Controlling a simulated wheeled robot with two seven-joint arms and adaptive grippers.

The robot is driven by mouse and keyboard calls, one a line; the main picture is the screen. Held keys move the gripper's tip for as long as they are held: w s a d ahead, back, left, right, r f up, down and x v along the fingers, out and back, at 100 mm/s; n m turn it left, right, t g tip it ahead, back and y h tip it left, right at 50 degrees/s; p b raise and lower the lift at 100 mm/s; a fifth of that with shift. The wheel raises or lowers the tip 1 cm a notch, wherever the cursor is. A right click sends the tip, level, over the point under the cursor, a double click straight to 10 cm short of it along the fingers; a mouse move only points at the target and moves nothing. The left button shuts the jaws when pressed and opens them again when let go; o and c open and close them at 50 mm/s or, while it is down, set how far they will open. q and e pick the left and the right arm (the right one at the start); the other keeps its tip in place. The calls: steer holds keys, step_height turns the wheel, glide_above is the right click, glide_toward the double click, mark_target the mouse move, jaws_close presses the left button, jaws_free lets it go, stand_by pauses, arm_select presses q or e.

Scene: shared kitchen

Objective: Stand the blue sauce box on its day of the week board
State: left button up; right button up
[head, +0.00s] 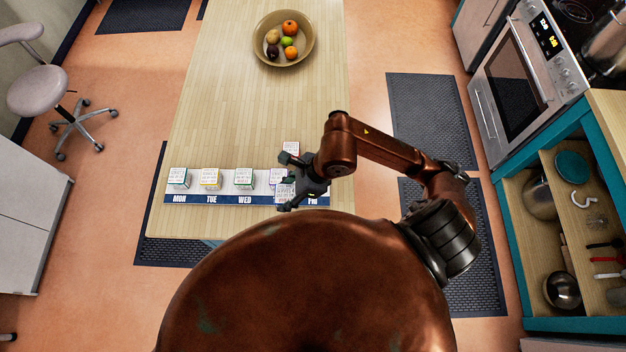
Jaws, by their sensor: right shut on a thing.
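The day-of-the-week board (205,199) is a blue strip along the near end of the table. A box with a purplish edge (276,174) is partly hidden beside the gripper. My left gripper is out of view.
Boxes stand at MON (179,177), TUE (210,178) and WED (243,177). A reddish-edged box (291,148) stands just behind my right gripper. A fruit bowl (262,50) is at the table's far end. The table's middle (240,110) is clear.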

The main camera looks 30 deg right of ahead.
steer(key=w+d+f, duration=0.1)
steer(key=d+f, duration=0.1)
steer(key=d, duration=0.1)
steer(key=w+d+f+p, duration=0.1)
steer(key=w+d+f, duration=0.1)
steer(key=d+f, duration=0.1)
steer(key=w+d+f+p, duration=0.1)
steer(key=w+d+f, duration=0.1)
steer(key=d, duration=0.3)
steer(key=shift+f, duration=0.7)
steer(key=shift+w+d+f, duration=0.25)
steer(key=shift+d+f, duration=0.2)
steer(key=shift+f, duration=0.1)
step_height(320, 180, down, 3)
steer(key=shift+d+r+p, duration=0.1)
steer(key=shift+p, duration=0.65)
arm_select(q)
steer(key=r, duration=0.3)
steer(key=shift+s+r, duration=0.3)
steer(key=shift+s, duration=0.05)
arm_select(e)
steer(key=shift+f, duration=0.25)
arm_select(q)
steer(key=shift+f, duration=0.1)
arm_select(e)
steer(key=o, duration=1.3)
